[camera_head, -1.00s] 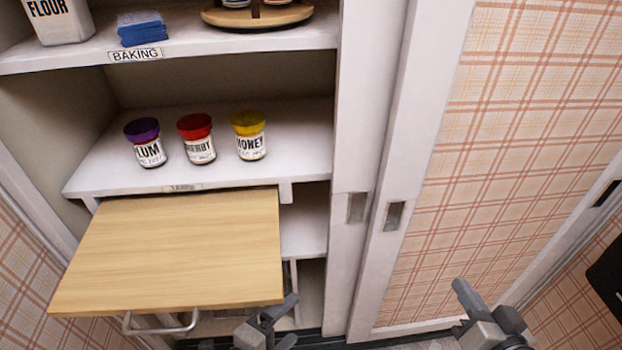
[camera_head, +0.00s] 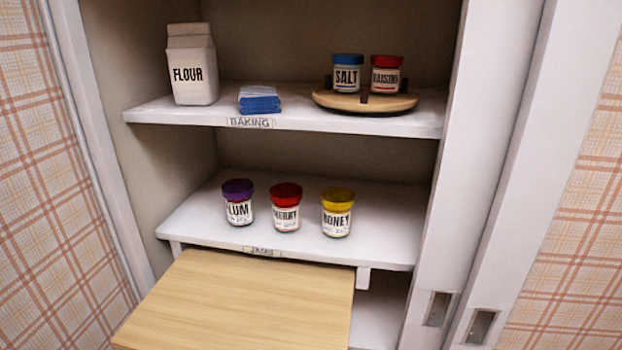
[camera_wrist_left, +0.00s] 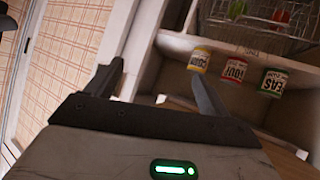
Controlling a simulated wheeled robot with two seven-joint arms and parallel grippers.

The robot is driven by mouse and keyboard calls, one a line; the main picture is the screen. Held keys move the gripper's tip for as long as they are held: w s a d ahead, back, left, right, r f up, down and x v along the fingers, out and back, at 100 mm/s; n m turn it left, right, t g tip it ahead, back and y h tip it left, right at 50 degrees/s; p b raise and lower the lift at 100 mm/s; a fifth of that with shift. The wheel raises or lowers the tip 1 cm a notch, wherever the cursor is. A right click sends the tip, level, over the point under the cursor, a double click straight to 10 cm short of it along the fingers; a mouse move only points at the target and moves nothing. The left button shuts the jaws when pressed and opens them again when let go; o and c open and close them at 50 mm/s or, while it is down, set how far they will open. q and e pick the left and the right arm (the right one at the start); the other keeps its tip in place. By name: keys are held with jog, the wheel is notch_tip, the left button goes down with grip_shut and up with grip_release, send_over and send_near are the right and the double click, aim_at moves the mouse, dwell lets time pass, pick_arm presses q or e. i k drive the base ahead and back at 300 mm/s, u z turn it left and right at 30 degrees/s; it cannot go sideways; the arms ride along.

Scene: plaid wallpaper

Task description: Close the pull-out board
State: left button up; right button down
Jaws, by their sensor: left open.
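The pull-out board (camera_head: 245,305), a light wooden panel, sticks out from under the jar shelf in the head view. Its front edge runs partly below the picture, and its handle is out of sight. In the left wrist view my left gripper (camera_wrist_left: 157,80) is open, its two dark fingers apart with nothing between them. A brown wooden strip shows behind its fingers; I cannot tell whether it is the board. My right gripper is in neither current view.
Plum, red-lidded and honey jars (camera_head: 336,212) stand on the shelf above the board. Flour (camera_head: 192,65), blue cloths (camera_head: 260,100) and a round tray (camera_head: 340,103) sit higher. Sliding door frames (camera_head: 478,180) stand at right. Several cans (camera_wrist_left: 235,68) and a wire basket (camera_wrist_left: 262,22) show in the wrist view.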

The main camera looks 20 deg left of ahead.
aim_at(210, 298)
jog(key=u, duration=1.35)
jog(key=k, duration=0.45)
jog(key=u, duration=1.5)
jog(key=k, duration=0.35)
jog(key=z, duration=1.75)
